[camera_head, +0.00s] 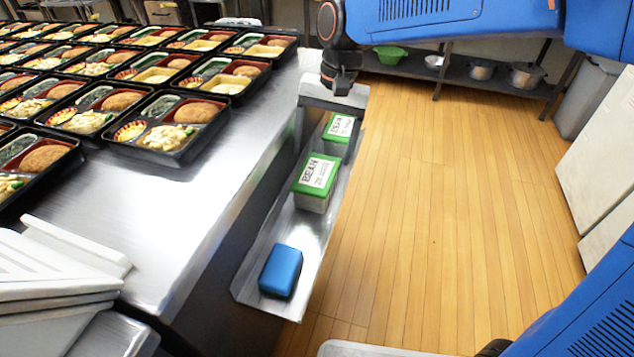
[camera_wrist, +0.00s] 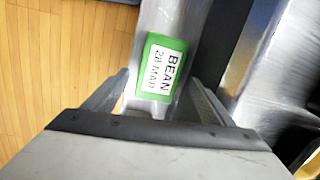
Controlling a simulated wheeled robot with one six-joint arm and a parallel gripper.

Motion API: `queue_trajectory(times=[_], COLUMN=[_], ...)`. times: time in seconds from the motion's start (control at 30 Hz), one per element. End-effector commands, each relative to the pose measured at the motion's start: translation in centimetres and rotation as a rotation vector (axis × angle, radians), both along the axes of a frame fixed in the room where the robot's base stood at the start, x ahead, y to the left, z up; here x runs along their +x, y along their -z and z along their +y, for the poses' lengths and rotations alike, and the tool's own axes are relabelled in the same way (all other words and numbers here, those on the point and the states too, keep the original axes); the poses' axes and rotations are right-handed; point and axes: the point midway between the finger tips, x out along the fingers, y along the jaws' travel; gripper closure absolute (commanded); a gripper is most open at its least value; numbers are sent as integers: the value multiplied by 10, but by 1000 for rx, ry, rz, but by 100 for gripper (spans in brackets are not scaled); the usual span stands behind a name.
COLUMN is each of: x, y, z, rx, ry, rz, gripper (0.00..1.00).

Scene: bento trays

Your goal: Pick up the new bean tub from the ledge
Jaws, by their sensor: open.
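Two tubs with green lids and white BEAN labels stand on the narrow metal ledge (camera_head: 308,240) beside the counter. The near tub (camera_head: 316,182) is in the middle of the ledge. The far tub (camera_head: 340,131) is close to my gripper (camera_head: 334,95), which is above the ledge's far end. In the wrist view one green-lidded tub (camera_wrist: 161,64) reads BEAN 28 MAR; it appears to be the far one. My gripper (camera_wrist: 158,78) is open there, with a finger on either side of the tub's near end in the picture. Contact cannot be seen. The head view's dates are too small to read.
A blue box (camera_head: 281,270) lies at the ledge's near end. Several filled bento trays (camera_head: 170,155) cover the counter (camera_head: 200,205) at left. White stacked containers (camera_head: 50,270) stand at near left. The wooden floor (camera_head: 450,200) right of the ledge is clear.

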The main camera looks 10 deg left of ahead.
Motion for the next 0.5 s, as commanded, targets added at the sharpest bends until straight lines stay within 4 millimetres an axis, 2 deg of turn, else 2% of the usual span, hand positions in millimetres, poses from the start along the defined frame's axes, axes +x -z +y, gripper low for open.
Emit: queue_trajectory(times=[0.1,0.27,0.5], x=[-1,-1,0], y=[11,19,49], z=[1,3,9], rx=[-1,-1,-1], ry=[0,0,0], rz=[2,1,2], gripper=[23,23,23])
